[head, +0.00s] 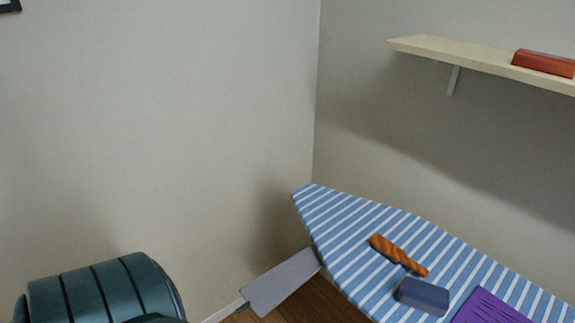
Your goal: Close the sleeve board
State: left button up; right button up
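The sleeve board seems to be the flat grey panel (283,283) in the head view. It sticks out to the left from under the left edge of the ironing board (340,210), which has a blue and white striped cover. Its outer end has a small dark piece at the lower left corner. Where it joins the ironing board is hidden under the board's edge. Neither of my grippers shows in this view.
A tool with an orange-brown handle (398,255) and grey-blue head lies on the ironing board, beside a purple item (490,307). A rounded dark teal object (105,290) stands at lower left. A wall shelf (470,58) holds a red object (543,63).

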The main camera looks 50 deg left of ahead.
aim_at(265, 293)
jog(key=i+l, duration=0.1)
jog(key=l, duration=0.2)
jog(key=i+l, duration=0.1)
jog(key=l, duration=0.2)
jog(key=u, duration=1.9)
